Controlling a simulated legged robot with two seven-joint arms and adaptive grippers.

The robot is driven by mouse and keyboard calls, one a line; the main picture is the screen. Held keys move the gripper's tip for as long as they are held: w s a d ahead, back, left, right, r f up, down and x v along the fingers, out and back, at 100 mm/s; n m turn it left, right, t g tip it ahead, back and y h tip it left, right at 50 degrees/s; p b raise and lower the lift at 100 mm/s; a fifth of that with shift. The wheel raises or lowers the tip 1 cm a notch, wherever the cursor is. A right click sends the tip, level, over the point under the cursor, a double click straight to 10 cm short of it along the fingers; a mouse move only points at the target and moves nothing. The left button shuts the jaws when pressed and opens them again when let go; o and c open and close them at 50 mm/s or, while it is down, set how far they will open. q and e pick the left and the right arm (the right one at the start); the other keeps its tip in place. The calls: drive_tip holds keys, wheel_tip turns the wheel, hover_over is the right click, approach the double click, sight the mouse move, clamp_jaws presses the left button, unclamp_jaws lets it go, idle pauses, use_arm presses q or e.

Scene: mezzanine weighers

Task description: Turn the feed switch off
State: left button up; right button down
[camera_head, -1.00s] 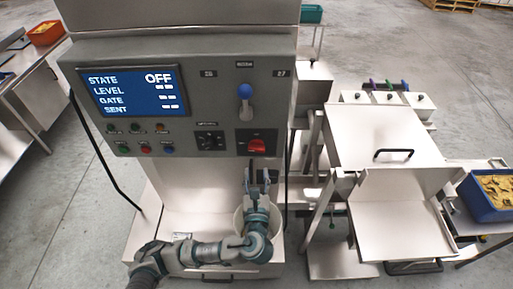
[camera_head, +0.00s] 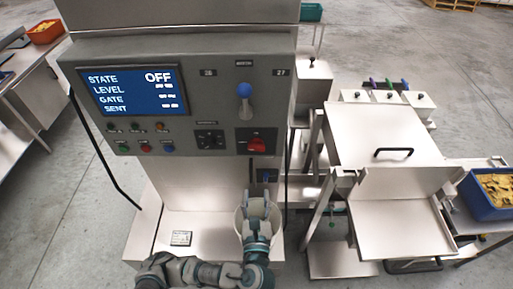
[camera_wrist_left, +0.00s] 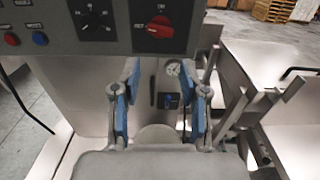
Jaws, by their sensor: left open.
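The control panel (camera_head: 190,75) has a screen (camera_head: 133,91) that reads STATE OFF. A red rotary switch (camera_head: 257,145) on a dark plate sits at the panel's lower right; it also shows at the top of the left wrist view (camera_wrist_left: 160,27). I cannot tell for certain that it is the feed switch, as its labels are too small. My left gripper (camera_head: 257,194) is below the panel, apart from the switch. In the left wrist view its two blue-padded fingers (camera_wrist_left: 160,100) are spread with nothing between them. My right gripper is not in view.
A black rotary knob (camera_head: 210,139) and small coloured buttons sit left of the red switch. A blue-ended lever (camera_head: 244,92) is above it. A pale bucket (camera_head: 240,222) stands behind my left gripper. Metal chutes (camera_head: 390,130) and a blue crate (camera_head: 490,205) are at right.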

use_arm(q)
drive_tip(key=shift+s, duration=0.8)
wheel_tip(320, 180, up, 10)
idle(0.4)
drive_tip(key=shift+w+d, duration=0.1)
